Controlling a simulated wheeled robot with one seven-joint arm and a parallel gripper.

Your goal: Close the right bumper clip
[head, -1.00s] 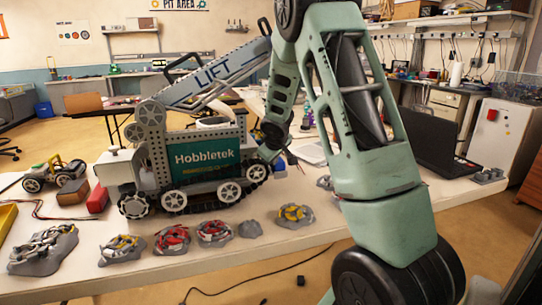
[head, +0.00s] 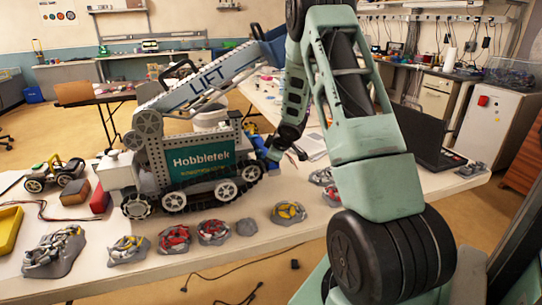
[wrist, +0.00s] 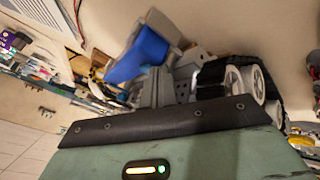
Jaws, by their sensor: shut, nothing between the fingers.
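The Hobbletek tracked robot (head: 200,163) stands on the white table, its right end by my gripper. A blue part (head: 259,143) shows at that end; it seems to be the blurred blue piece in the wrist view (wrist: 140,55). I cannot tell whether it is the right bumper clip, and no clip is clearly made out. My gripper (head: 272,156) is small and partly hidden beside the blue part; its fingers look shut and empty. In the wrist view the robot's wheel and black track (wrist: 240,82) lie just right of the fingers (wrist: 157,88). Contact cannot be told.
Several grey-based parts with red or yellow pieces line the front of the table (head: 165,262). A black laptop (head: 420,137) stands to the right.

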